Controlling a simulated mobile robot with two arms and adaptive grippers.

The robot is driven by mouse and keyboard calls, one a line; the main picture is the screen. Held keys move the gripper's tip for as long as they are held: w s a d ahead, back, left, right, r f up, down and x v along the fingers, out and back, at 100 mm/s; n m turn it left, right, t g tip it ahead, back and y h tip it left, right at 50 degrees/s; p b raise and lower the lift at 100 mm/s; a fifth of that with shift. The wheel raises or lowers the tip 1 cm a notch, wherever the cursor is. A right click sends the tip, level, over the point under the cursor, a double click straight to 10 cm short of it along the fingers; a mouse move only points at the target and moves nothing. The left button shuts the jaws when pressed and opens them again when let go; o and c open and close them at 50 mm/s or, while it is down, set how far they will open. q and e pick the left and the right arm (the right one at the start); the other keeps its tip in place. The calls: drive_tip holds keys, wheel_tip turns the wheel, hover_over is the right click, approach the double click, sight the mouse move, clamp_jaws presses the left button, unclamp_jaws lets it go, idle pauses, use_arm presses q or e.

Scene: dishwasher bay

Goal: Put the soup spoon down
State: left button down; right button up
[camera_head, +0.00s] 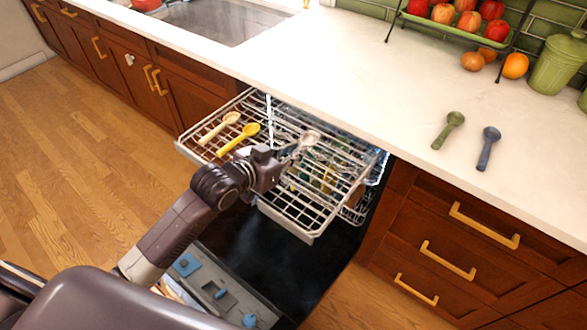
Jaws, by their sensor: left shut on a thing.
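My left gripper (292,151) is shut on a spoon with a pale, beige-grey bowl (310,137), held over the middle of the pulled-out upper dishwasher rack (305,224). The gripper hides most of its handle, and I cannot tell whether the spoon touches the rack wires. A cream spoon (219,127) and a yellow spoon (239,138) lie in the rack's left part. A green spoon (448,130) and a blue-grey spoon (488,148) lie on the white counter. My right gripper is not in view.
The counter (380,90) edge runs just behind the rack, with a sink (225,20) at the upper left. A fruit stand (455,25), loose fruit and a green canister (558,65) stand at the back right. The rack's front right part looks bare.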

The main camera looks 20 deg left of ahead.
sight(294, 179)
use_arm(q)
drive_tip(key=shift+f, duration=1.6)
wheel_tip(294, 179, down, 4)
drive_tip(key=shift+f, duration=0.1)
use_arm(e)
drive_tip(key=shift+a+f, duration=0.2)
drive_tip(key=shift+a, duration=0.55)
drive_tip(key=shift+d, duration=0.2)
use_arm(q)
drive_tip(key=c, duration=1.9)
unclamp_jaws()
drive_tip(key=shift+f, duration=0.1)
drive_tip(key=shift+c, duration=0.2)
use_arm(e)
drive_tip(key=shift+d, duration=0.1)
